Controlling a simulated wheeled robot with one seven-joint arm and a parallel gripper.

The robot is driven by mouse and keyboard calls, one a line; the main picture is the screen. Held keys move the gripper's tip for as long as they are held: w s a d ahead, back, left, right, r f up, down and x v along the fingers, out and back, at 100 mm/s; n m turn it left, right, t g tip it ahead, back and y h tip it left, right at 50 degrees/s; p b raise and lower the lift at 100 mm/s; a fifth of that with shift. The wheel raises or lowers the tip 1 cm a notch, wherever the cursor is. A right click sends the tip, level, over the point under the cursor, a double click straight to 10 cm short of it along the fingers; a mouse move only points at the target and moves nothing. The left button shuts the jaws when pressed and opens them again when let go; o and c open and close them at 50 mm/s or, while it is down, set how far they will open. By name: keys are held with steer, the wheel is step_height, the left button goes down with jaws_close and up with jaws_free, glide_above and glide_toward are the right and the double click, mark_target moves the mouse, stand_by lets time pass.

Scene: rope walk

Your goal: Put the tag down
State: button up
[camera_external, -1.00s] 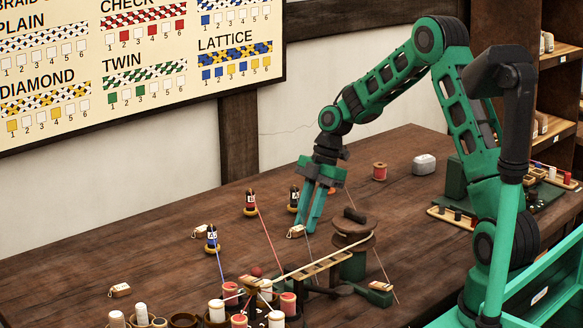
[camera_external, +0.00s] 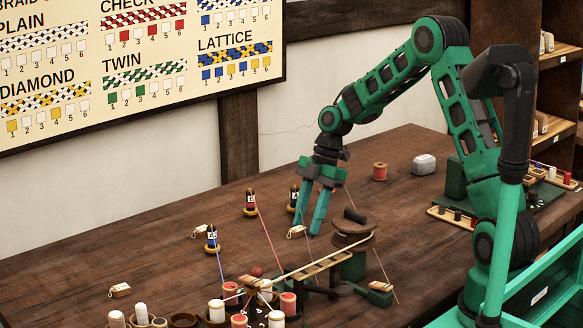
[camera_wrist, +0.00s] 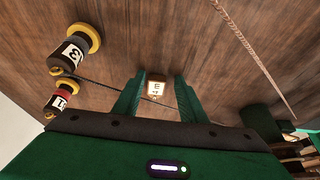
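A small pale wooden tag (camera_external: 296,231) with dark marks appears to lie on the table just below and left of my gripper. In the wrist view the tag (camera_wrist: 155,89) shows between the two green fingertips, with gaps on both sides. My gripper (camera_external: 310,228) is open and points down, close above the table; it also shows in the wrist view (camera_wrist: 157,98). The fingers do not touch the tag as far as I can see.
Bobbins with red (camera_external: 250,203), blue (camera_external: 212,240) and black (camera_external: 295,198) thread stand nearby. Other tags lie on the table (camera_external: 120,291). Bare table is at the left.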

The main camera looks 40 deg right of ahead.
steer(key=v, duration=1.1)
steer(key=s+d+r+m+h, duration=0.1)
steer(key=s+d+r+m, duration=0.1)
steer(key=s+m, duration=0.25)
steer(key=s+d+r+m+h, duration=0.1)
steer(key=s+d+r+m, duration=0.2)
steer(key=s, duration=0.2)
steer(key=s+d+m+h, duration=0.1)
steer(key=s+d+m, duration=0.1)
steer(key=s+m, duration=0.6)
steer(key=s+d+f+m+h, duration=0.1)
steer(key=s+d+m, duration=0.2)
steer(key=s+m, duration=0.6)
steer(key=s, duration=1.4)
steer(key=shift+d+f, duration=0.15)
steer(key=shift+d, duration=0.15)
steer(key=shift+s, duration=0.1)
steer(key=shift+w+f+h, duration=0.25)
steer(key=shift+w+h, duration=0.05)
steer(key=shift+w, duration=0.3)
steer(key=shift+o, duration=0.6)
